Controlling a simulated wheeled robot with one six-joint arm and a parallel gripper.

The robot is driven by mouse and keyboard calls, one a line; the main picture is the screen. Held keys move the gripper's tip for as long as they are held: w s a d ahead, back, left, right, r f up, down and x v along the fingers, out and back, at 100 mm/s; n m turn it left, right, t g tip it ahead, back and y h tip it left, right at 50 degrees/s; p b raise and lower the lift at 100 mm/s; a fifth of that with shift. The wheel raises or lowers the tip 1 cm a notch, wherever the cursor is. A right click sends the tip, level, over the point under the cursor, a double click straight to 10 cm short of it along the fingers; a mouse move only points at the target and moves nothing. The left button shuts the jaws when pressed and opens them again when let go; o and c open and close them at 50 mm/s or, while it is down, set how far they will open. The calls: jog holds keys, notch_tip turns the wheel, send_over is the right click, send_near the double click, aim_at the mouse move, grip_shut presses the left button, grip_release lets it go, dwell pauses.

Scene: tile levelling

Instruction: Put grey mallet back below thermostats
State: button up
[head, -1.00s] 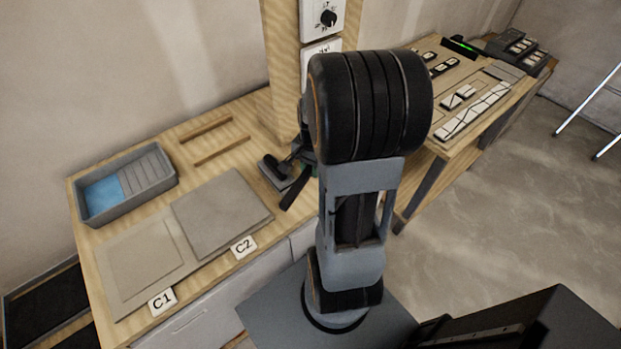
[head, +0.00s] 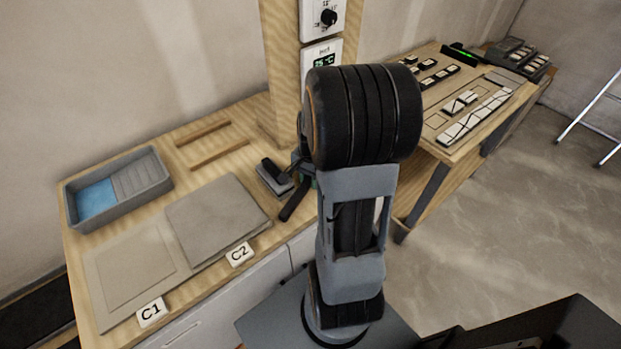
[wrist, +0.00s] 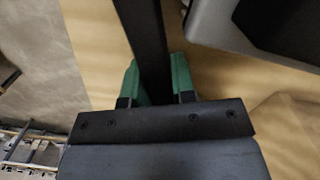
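Two thermostats are on the wooden post: a white one with a black dial (head: 325,18) above and one with a green display (head: 324,62) below, partly hidden by my arm. In the wrist view, my gripper (wrist: 157,82) has green fingers closed on both sides of a black bar, which looks like the mallet handle (wrist: 146,35). In the head view this handle (head: 296,201) sticks out toward the front, over the bench right of the tiles. The grey mallet head cannot be made out. My gripper is mostly hidden behind my arm in the head view.
A grey block tool with a black grip (head: 274,178) lies close left of the handle; it fills the wrist view's upper right (wrist: 240,28). Tiles C1 (head: 130,272) and C2 (head: 216,217), a grey tray (head: 160,189) and wooden strips (head: 219,154) lie further left. A second bench stands right.

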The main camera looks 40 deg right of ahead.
jog(key=o, duration=0.4)
jog(key=shift+o, duration=0.2)
jog(key=shift+r, duration=0.1)
notch_tip(320, 180, up, 11)
jog(key=s+a+r+n+t, duration=0.1)
jog(key=s+a+n+t, duration=0.1)
jog(key=a+n, duration=0.4)
jog(key=s+a+r+n+t, duration=0.1)
jog(key=s+a+n+t, duration=0.1)
jog(key=a+n, duration=0.5)
jog(key=shift+s+a+r+n+h+p, duration=0.15)
jog(key=shift+a+r+n+h+p, duration=0.2)
jog(key=shift+a, duration=0.9)
